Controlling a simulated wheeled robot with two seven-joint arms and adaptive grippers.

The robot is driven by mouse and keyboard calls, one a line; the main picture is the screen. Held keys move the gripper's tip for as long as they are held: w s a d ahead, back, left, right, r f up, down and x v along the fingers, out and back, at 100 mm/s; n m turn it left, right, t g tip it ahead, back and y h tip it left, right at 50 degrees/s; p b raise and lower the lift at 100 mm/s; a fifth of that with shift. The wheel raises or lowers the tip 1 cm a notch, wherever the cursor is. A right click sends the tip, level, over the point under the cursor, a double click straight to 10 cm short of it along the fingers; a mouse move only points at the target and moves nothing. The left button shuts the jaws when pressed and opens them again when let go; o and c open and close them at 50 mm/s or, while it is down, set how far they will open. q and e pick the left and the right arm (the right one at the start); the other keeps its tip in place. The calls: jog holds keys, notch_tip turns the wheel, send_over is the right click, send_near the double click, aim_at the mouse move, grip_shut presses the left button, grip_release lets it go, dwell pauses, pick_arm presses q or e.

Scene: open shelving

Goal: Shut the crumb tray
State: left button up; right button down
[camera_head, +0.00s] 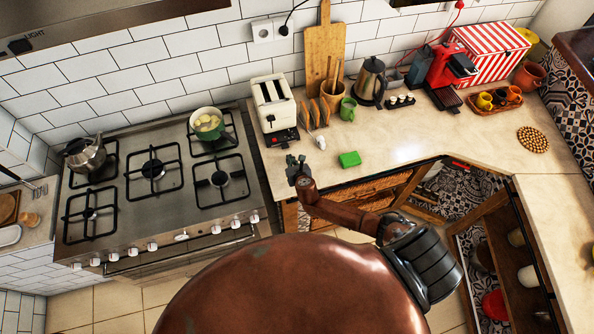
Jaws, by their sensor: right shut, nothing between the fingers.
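The white toaster (273,98) stands on the counter just right of the stove, with two dark slots on top. A dark piece (283,137) with a small red spot shows low at its front. It may be the crumb tray, but it is too small to tell how far out it sits. My right gripper (295,160) is in front of the toaster's base, near the counter's front edge. It is shut and empty, with a small visible gap between it and the toaster. My left gripper is not in view.
A green pot (209,125) and a kettle (84,155) stand on the stove (128,190). A green sponge (350,159), a green mug (348,108) and a toast rack (310,113) are right of the toaster.

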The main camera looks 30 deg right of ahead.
jog(key=v, duration=0.5)
jog(key=shift+s+r, duration=0.25)
jog(key=shift+r, duration=0.05)
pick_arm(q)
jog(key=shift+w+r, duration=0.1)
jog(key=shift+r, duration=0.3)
pick_arm(e)
jog(key=shift+v, duration=1.85)
